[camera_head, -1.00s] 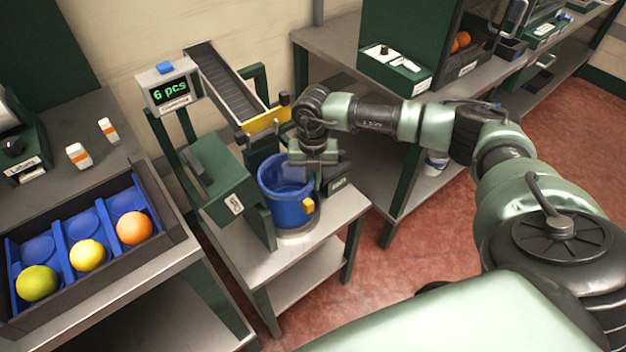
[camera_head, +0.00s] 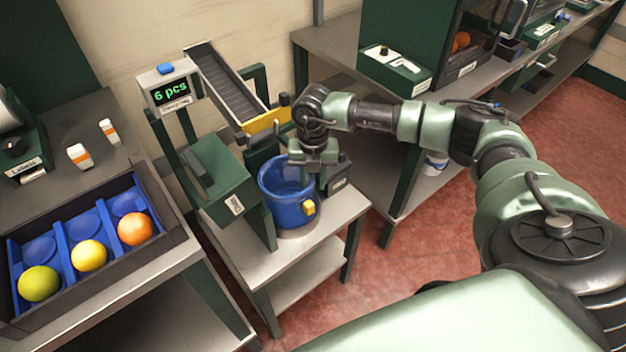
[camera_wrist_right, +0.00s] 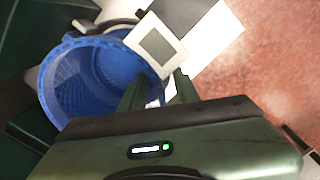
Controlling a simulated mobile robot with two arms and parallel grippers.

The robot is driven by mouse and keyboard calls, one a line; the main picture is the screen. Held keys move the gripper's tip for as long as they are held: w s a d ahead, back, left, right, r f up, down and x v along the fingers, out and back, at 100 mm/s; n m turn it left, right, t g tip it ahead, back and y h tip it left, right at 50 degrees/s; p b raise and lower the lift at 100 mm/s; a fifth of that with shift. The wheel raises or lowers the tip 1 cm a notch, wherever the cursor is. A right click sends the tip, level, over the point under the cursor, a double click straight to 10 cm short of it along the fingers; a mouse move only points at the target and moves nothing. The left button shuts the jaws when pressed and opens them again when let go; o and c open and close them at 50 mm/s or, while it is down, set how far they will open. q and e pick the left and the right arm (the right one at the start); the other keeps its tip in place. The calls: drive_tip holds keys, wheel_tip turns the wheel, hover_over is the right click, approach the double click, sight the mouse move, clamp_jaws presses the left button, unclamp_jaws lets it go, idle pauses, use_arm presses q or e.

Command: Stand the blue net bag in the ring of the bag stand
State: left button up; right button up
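The blue net bag (camera_head: 286,205) stands upright and open-topped on a round grey base on the small metal table. A yellow piece (camera_head: 308,207) shows on its front. My right gripper (camera_head: 320,182) is at the bag's right rim, pointing down. In the right wrist view, the bag (camera_wrist_right: 88,85) lies left of my fingers (camera_wrist_right: 157,92), which are apart with nothing clearly held between them. A grey curved part (camera_wrist_right: 108,25) shows beyond the bag's rim; whether a ring encloses the bag I cannot tell. My left gripper is out of view.
A green housing (camera_head: 215,180) stands close on the bag's left. A conveyor chute (camera_head: 228,85) with a yellow end ends above the bag. A display (camera_head: 170,92) reads "6 pcs". A blue tray divider (camera_head: 62,250) holding fruit is at left.

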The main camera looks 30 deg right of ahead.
drive_tip(key=shift+r+p, duration=3.05)
drive_tip(key=shift+r, duration=1.3)
drive_tip(key=shift+f, duration=0.1)
